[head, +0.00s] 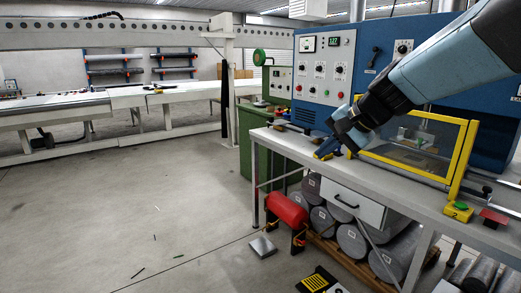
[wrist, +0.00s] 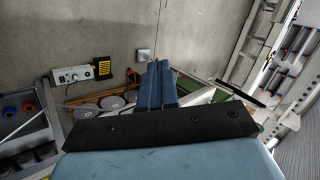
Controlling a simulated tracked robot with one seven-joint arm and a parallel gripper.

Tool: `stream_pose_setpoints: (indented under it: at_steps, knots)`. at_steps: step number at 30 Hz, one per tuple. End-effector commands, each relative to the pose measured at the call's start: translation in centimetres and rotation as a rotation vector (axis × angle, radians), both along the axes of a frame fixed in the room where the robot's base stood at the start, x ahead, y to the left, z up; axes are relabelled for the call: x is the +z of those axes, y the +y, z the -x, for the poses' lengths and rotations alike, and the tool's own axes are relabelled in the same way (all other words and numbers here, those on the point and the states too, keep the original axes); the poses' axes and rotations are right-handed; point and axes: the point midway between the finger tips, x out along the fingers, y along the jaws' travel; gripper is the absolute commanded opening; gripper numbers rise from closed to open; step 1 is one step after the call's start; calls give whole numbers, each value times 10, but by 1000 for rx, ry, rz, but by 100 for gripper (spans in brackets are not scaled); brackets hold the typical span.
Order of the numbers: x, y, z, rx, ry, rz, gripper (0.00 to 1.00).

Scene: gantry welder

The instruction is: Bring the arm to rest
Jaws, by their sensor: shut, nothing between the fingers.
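My arm (head: 430,75) reaches in from the upper right in the head view, angled down to the left over the workbench. My gripper (head: 326,150) is at its end, with blue fingers just above or beside the far left part of the bench top; I cannot tell whether they touch it. In the wrist view, the two blue fingers of my gripper (wrist: 158,66) lie side by side, shut, with nothing held between them.
A red cylinder (head: 287,212) and grey rolls (head: 352,240) are below. A blue control cabinet (head: 325,65) stands behind. The floor (head: 130,215) at left is mostly clear.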

Motion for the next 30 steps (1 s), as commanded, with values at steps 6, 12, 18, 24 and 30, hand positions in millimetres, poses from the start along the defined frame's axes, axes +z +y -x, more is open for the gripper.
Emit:
stream_pose_setpoints:
  at_steps: [6,12,18,24,30]
  knots:
    - [-14,-20,74,159,-58,288,0]
    - [-28,-49,128,285,-106,545,0]
    - [-37,-72,159,362,-135,720,0]
    - [-40,-80,167,385,-140,772,0]
    - [-40,-80,167,385,-140,772,0]
